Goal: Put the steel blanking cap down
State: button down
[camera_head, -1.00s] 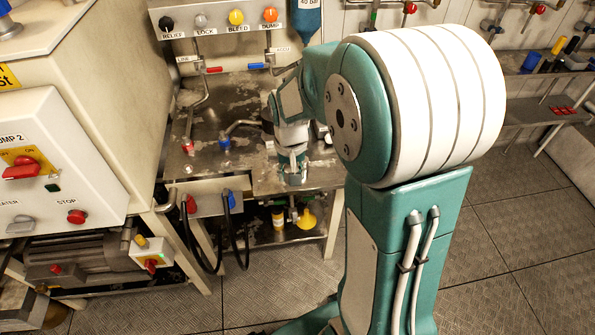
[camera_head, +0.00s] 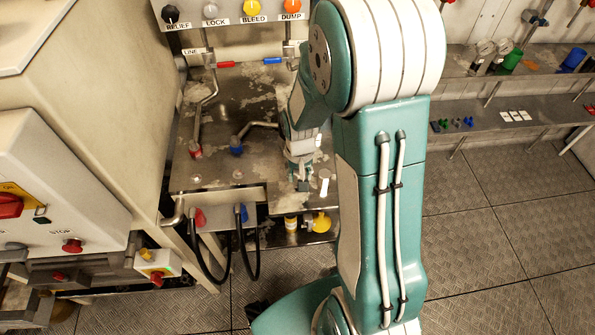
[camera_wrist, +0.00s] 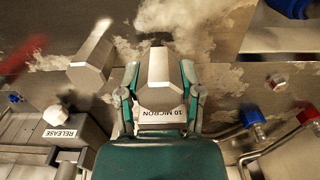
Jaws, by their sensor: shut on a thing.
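The steel blanking cap (camera_wrist: 160,68) is a grey faceted piece between the two fingers of my gripper (camera_wrist: 160,85) in the wrist view. The fingers are shut on its sides. In the head view my gripper (camera_head: 302,182) is low over the front right part of the steel bench (camera_head: 265,100). The cap is too small there to tell apart clearly. I cannot tell whether it touches the bench. A label reading 10 MICRON (camera_wrist: 162,114) shows just below the cap in the wrist view.
A second grey faceted piece (camera_wrist: 92,62) stands close beside my gripper. A block labelled RELEASE (camera_wrist: 72,130) is at lower left. A red-ended pipe (camera_head: 195,150) and a blue-ended pipe (camera_head: 237,147) rise from the bench. Hoses (camera_head: 243,245) hang at its front.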

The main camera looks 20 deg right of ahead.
jog(key=shift+s+f, duration=0.1)
jog(key=shift+f, duration=1.1)
jog(key=shift+f, duration=0.1)
jog(key=shift+c, duration=1.3)
grip_release()
notch_tip(320, 180, up, 12)
jog(key=shift+r, duration=0.2)
jog(key=s+a+r+n+t, duration=0.1)
jog(key=s+a+r+t, duration=0.1)
jog(key=s+r, duration=0.5)
jog(key=s+a+r+n+t, duration=0.2)
jog(key=s+a+r+t, duration=0.1)
jog(key=s+r, duration=0.4)
jog(key=shift+s+r+t, duration=0.25)
jog(key=shift+r+t, duration=0.05)
jog(key=shift+r, duration=0.6)
